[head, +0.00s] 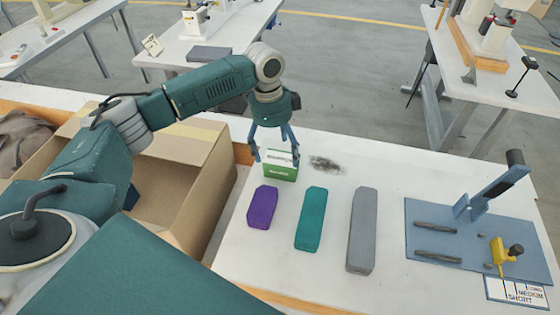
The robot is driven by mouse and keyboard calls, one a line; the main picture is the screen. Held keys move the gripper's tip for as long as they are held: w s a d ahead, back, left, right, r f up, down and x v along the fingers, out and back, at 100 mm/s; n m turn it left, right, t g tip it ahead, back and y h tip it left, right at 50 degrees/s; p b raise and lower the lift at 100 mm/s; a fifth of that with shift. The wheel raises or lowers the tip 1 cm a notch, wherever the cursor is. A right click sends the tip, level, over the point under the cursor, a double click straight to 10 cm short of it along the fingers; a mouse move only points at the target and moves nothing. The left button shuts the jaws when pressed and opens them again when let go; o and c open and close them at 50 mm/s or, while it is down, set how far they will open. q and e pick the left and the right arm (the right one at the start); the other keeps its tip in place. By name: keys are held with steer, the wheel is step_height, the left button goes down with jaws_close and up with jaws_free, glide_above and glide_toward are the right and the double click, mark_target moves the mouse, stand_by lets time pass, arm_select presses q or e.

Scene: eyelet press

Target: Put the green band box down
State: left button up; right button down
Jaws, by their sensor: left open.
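The green band box (280,170), green with a white upper part, stands upright on the white table, behind the purple block. My left gripper (274,156) reaches down over it from above with its fingers spread, one on either side of the box. The gripper is open. Whether a finger still touches the box I cannot tell. My right gripper is not in view.
A purple block (262,207), a teal block (310,218) and a grey block (361,230) stand in front. A blue base plate (415,212) with an eyelet press (490,195) is at right. An open cardboard box (205,190) is at left. Dark specks (326,164) lie beside the green box.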

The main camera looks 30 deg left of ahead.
mark_target(276, 160)
arm_select(q)
step_height(276, 160, up, 7)
steer(key=b, duration=0.1)
steer(key=shift+s+a+r, duration=0.15)
steer(key=shift+a+r, duration=0.05)
steer(key=shift+a, duration=0.25)
